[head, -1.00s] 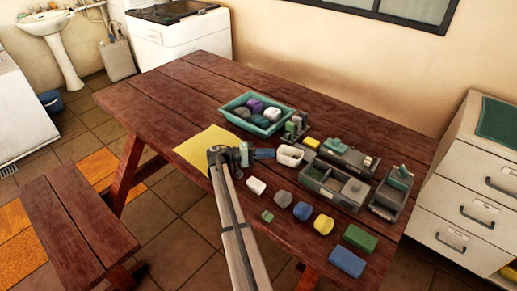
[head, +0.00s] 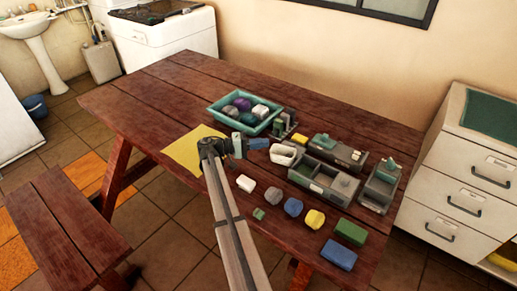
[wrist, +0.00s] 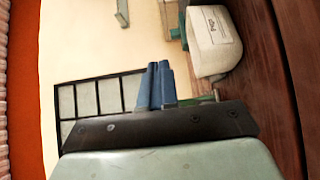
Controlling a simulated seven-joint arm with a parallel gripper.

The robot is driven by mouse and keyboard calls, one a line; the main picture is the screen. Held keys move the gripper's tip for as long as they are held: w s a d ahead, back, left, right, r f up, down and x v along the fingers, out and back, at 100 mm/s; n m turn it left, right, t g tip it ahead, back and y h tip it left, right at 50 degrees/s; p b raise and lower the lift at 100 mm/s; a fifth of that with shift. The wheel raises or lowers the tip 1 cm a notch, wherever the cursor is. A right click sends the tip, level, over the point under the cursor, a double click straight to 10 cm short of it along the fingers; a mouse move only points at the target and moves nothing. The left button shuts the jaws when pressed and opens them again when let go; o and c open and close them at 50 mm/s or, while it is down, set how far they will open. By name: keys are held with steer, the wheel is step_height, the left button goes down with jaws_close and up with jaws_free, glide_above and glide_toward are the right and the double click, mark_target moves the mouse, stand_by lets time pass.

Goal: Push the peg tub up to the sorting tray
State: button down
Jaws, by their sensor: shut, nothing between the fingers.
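The peg tub (head: 284,154) is a small white open tub, upright on the wooden table. It shows in the wrist view (wrist: 213,42) with a printed label on its side. The sorting tray (head: 345,188) is grey with compartments, just right of the tub. Their near edges are very close in the head view; I cannot tell whether they touch. My gripper (head: 267,143) is shut and empty, its blue fingers on the left side of the tub. In the wrist view the fingers (wrist: 155,85) are together, beside the tub. Whether they touch it is unclear.
A teal basin (head: 215,108) with several blocks stands behind my gripper. Grey holders (head: 380,188) stand right of and behind the tray. Loose blocks, including a white one (head: 246,183) and a blue one (head: 339,254), lie in front. A yellow sheet (head: 185,152) lies left. The left tabletop is clear.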

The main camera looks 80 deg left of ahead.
steer(key=w+d, duration=1.3)
steer(key=shift+w+d, duration=0.4)
steer(key=c, duration=1.8)
jaws_free()
